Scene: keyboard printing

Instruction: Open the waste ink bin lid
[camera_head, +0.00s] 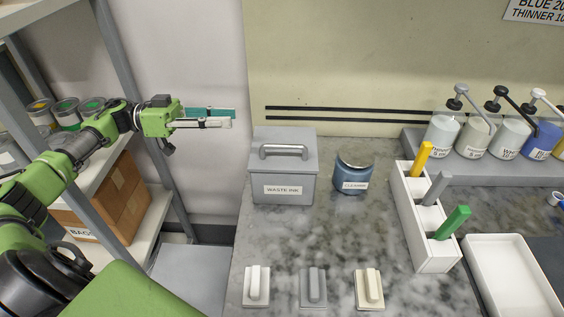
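The grey waste ink bin (284,190) stands at the back left of the marbled counter, with a "WASTE INK" label on its front. Its lid (270,152) lies flat and closed on top, with a silver bar handle (284,148). My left gripper (222,122) is in the air to the left of the bin, apart from it, with its pale fingers pointing right. A flat teal strip (212,112) shows along the fingers; I cannot tell if it is held or behind them. My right gripper is not in view.
A blue "CLEANER" container (352,180) stands right of the bin. Three small handled blocks (313,287) line the counter front. A white holder (408,205) with coloured tools, a white tray (512,275) and pump bottles (473,135) are at right. Shelving stands at left.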

